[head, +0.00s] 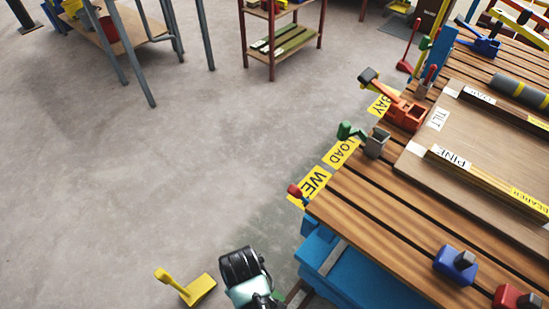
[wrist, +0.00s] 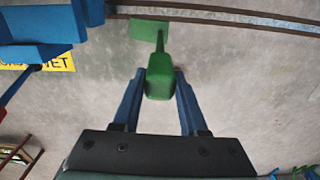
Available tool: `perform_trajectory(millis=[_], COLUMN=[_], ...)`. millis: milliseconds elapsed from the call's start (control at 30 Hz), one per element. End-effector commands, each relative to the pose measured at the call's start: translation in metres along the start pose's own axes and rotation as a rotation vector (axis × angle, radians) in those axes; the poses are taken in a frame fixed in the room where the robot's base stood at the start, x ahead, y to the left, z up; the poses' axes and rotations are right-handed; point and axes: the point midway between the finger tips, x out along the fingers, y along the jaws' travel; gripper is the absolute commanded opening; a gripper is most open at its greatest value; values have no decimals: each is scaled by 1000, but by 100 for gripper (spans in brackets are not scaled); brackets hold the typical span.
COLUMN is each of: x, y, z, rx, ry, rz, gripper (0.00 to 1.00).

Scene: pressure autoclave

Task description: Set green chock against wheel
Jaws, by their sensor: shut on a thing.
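The green chock (wrist: 150,29) shows in the wrist view as a flat green base at the far end of a thin stem with a thick green grip. My gripper (wrist: 160,76) has its two blue fingers on either side of that grip and is shut on it. The base is near a brown rail (wrist: 225,19); I cannot tell whether it touches the floor. A small green patch (head: 279,295) beside my dark wrist in the head view may be part of the chock. My fingertips are hidden there. No wheel can be made out clearly in either view.
A blue trolley frame (head: 345,274) carries a slatted wooden deck (head: 385,215) with clamps and boards at the right. A yellow chock (head: 198,290) stands on the floor left of my wrist. Yellow floor labels (head: 341,153) lie along the deck. Open floor (head: 150,180) spreads left.

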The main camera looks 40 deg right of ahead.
Motion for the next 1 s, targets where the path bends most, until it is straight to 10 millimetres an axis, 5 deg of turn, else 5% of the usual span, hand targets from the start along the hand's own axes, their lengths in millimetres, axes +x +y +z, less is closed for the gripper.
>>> perform_trajectory(millis=[100, 400, 667, 1000], x=[24, 45, 55, 131], y=[27, 70, 81, 82], z=[14, 50, 61, 62], rx=[-7, -30, -39, -38], ry=[5, 0, -3, -5], rz=[6, 15, 17, 16], gripper=[0, 0, 0, 0])
